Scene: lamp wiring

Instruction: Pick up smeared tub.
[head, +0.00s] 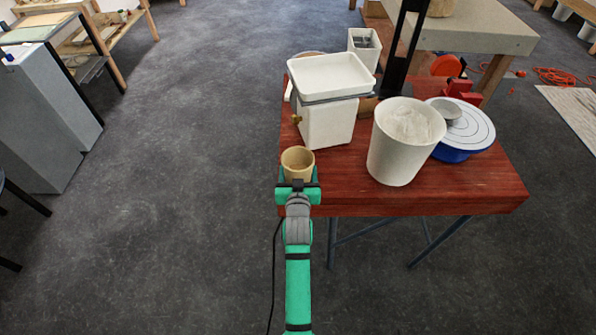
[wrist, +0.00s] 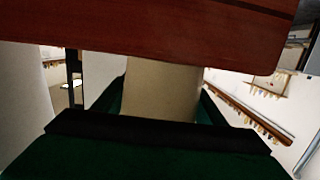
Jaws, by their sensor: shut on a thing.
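The smeared tub (head: 298,156) is a small, tan, round, open-topped tub at the left front corner of the red-brown table. It stands upright, and its inside looks tan; I cannot make out clear smears. My gripper (head: 299,174) is shut on it from the front, with green fingers on both sides. In the wrist view the tub's plain tan wall (wrist: 160,92) shows between the dark green fingers (wrist: 163,101). Its far end meets the table's edge in that view, so I cannot tell whether it rests on the wood or is just off it.
A white square container (head: 328,118) with a tray-like top stands just behind the tub. A large white bucket (head: 393,155) stands to its right, near a blue-based wheel (head: 460,130). The table's (head: 440,200) front strip is bare. Open floor (head: 180,180) lies to the left.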

